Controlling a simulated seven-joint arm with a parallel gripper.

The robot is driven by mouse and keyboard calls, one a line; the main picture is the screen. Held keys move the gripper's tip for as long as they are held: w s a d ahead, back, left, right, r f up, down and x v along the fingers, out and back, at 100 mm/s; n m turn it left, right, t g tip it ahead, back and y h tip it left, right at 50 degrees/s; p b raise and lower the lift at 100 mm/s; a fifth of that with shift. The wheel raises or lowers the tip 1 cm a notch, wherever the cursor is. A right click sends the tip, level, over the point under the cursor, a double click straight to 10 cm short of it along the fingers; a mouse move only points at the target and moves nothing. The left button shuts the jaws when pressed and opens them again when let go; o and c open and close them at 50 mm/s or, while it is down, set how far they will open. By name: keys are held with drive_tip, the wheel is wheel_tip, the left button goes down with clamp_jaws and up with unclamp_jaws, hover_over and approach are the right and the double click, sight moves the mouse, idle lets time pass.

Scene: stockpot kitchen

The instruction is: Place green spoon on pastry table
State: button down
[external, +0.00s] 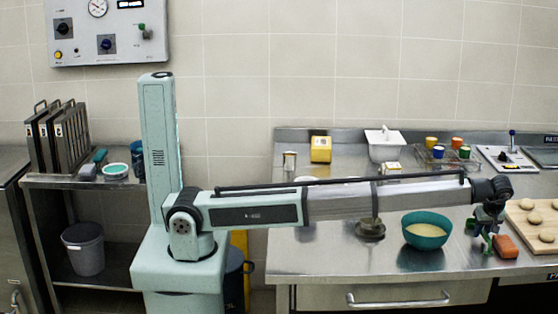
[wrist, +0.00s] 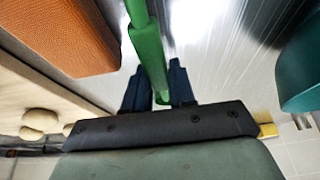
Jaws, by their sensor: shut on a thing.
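The green spoon (wrist: 148,50) runs between the two dark fingers of my gripper (wrist: 160,85) in the wrist view, and the fingers are shut on it. Its far end leaves the top of that view. In the external view my gripper (external: 481,228) points down at the right of the steel counter, between the teal bowl and the orange block. A small green part of the spoon (external: 487,243) shows below it. I cannot tell whether it touches the counter. The pastry table seems to be the far-right section, with a partly cut-off "PA" label (external: 551,276); most of it is out of frame.
An orange block (external: 506,246) lies close right of my gripper. A wooden board (external: 522,235) with several dough balls is beyond it. A teal bowl (external: 427,235) of pale batter stands to the left. The counter front left of the bowl (external: 320,262) is clear.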

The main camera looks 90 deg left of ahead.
sight(484, 231)
drive_tip(key=shift+f, duration=0.1)
drive_tip(key=c, duration=0.9)
unclamp_jaws()
drive_tip(key=shift+c, duration=0.2)
drive_tip(key=shift+r, duration=0.3)
drive_tip(key=shift+d+r, duration=1.15)
drive_tip(key=shift+r, duration=0.1)
drive_tip(key=d, duration=1)
drive_tip(key=shift+d, duration=0.4)
